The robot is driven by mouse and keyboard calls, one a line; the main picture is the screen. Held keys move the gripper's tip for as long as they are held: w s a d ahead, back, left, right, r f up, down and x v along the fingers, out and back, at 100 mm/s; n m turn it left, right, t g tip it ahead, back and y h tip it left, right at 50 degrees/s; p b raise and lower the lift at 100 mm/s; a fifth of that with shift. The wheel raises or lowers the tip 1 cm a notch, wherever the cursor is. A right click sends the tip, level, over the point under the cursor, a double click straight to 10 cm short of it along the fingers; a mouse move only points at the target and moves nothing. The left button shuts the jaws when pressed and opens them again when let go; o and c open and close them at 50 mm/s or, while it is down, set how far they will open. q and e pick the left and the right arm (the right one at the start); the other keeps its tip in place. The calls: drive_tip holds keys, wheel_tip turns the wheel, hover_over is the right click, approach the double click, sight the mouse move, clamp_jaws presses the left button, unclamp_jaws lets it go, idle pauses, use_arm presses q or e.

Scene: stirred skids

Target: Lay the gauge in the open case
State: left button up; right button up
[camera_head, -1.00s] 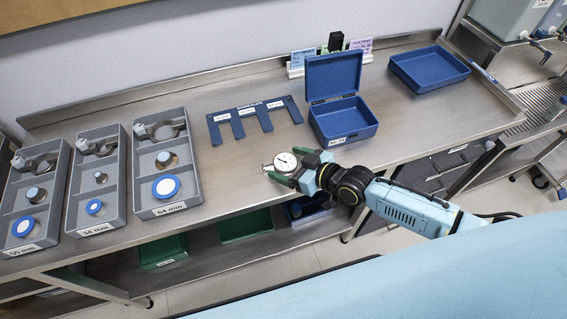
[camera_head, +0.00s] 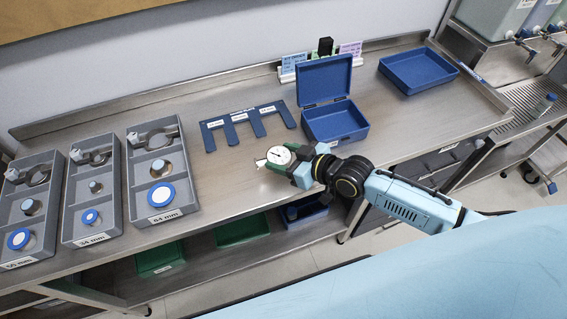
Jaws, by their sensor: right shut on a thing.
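The gauge (camera_head: 278,156) has a round white dial and is held in my right gripper (camera_head: 284,162), over the front part of the bench. The gripper's fingers are shut on it and hide part of its body. The open case (camera_head: 334,122) is a blue box with its lid raised at the back, and stands behind and to the right of the gripper. The gauge is apart from the case. The case's inside looks empty. My left gripper is not in view.
A blue slotted plate (camera_head: 248,115) lies left of the case. Several grey trays (camera_head: 163,214) with rings and discs stand at the left. An empty blue tray (camera_head: 418,87) is at the back right. Small cards (camera_head: 295,63) stand behind the case. Bare bench lies around the gauge.

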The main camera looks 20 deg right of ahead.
wheel_tip(320, 180, up, 5)
drive_tip(key=shift+r, duration=0.1)
drive_tip(key=shift+s+a+b, duration=0.35)
drive_tip(key=shift+a+b, duration=0.05)
drive_tip(key=r+m+h+b, duration=0.1)
drive_tip(key=s+r+m+t+h+b, duration=0.1)
drive_tip(key=b, duration=0.1)
drive_tip(key=shift+d+m+t+h, duration=0.3)
drive_tip(key=shift+d, duration=0.05)
drive_tip(key=s+d+r+m+t+h+b, duration=0.1)
drive_tip(key=d+r+m+h+b, duration=0.1)
drive_tip(key=d+r+m+h, duration=0.25)
drive_tip(key=n+g+y+p, duration=0.2)
drive_tip(key=n+y+p, duration=0.2)
drive_tip(key=n+y, duration=0.15)
hover_over(284, 158)
drive_tip(key=s, duration=0.1)
drive_tip(key=f, duration=0.4)
drive_tip(key=shift+s+a+f, duration=0.1)
drive_tip(key=shift+a+f, duration=0.1)
drive_tip(key=shift+f, duration=0.2)
drive_tip(key=shift+w+a+f+n+y+p, duration=0.15)
drive_tip(key=shift+w+f+n+y+p, duration=0.15)
drive_tip(key=shift+f+n+y+p, duration=0.35)
drive_tip(key=shift+w+d+f+p, duration=0.1)
drive_tip(key=shift+w+d+p, duration=0.15)
drive_tip(key=shift+p, duration=0.25)
drive_tip(key=shift+w+d+f+g, duration=0.1)
drive_tip(key=shift+g, duration=0.2)
